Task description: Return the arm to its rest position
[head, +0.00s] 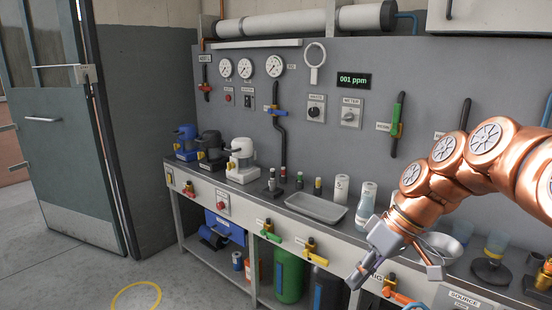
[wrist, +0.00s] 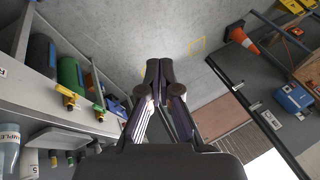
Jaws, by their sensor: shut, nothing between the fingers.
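My arm is copper-coloured and reaches in from the right side of the head view, bent in front of the workbench. My gripper (head: 362,272) hangs at the arm's end, pointing down and left, in front of the bench's front edge. In the wrist view my gripper (wrist: 159,70) has its two dark fingers together at the tips, with nothing between them. The grey floor lies beyond the fingertips.
A green cylinder (head: 289,277) stands below. A door (head: 62,140) is at left. An orange cone (wrist: 241,39) shows in the wrist view. Floor at left is clear.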

